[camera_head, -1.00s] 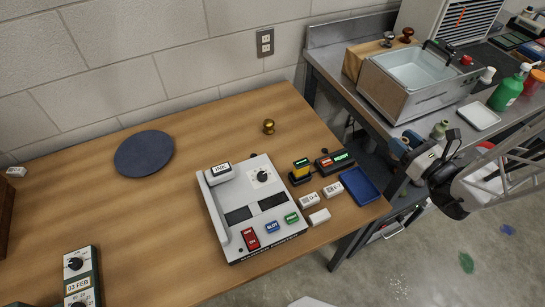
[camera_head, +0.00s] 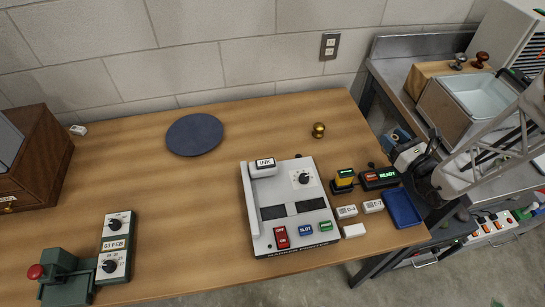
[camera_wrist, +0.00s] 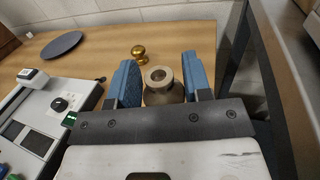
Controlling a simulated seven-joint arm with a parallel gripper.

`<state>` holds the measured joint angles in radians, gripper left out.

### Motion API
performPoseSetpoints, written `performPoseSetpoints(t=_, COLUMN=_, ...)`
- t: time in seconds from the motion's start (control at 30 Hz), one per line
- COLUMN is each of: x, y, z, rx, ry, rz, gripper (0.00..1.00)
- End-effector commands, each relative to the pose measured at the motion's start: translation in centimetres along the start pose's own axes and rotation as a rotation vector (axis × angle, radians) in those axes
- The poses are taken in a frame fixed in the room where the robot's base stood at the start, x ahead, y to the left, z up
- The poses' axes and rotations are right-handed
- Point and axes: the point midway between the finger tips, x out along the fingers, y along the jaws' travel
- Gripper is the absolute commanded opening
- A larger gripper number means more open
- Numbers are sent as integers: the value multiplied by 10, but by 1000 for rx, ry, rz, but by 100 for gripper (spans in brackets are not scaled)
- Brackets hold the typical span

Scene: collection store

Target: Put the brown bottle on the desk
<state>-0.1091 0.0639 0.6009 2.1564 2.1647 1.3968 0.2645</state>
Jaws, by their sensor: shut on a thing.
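The brown bottle (camera_wrist: 158,97), a dull grey-brown one with a round open mouth, stands between the two blue fingers of my gripper (camera_wrist: 160,78) in the wrist view. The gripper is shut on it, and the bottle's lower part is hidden. In the head view my gripper (camera_head: 398,134) is at the right end of the wooden desk (camera_head: 120,170), near the gap before the steel bench. I cannot make out the bottle there. The desk also shows in the wrist view (camera_wrist: 100,45), to the left of and beyond the fingers.
A dark round mat (camera_head: 195,134) lies on the desk with clear wood around it. A brass knob (camera_head: 319,130), a white machine (camera_head: 290,205), small label blocks, a blue tray (camera_head: 402,208) and a green stamping device (camera_head: 75,277) also stand there. A wooden cabinet (camera_head: 35,155) is at left.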

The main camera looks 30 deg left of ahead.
Motion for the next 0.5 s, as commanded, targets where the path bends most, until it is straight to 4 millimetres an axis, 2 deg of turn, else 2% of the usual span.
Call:
performPoseSetpoints(t=0.1, x=24, y=8, z=-10, rx=1, ry=1, rz=24, gripper=19)
performPoseSetpoints(t=0.5, x=96, y=42, z=-42, rx=2, ry=8, rz=89, gripper=19)
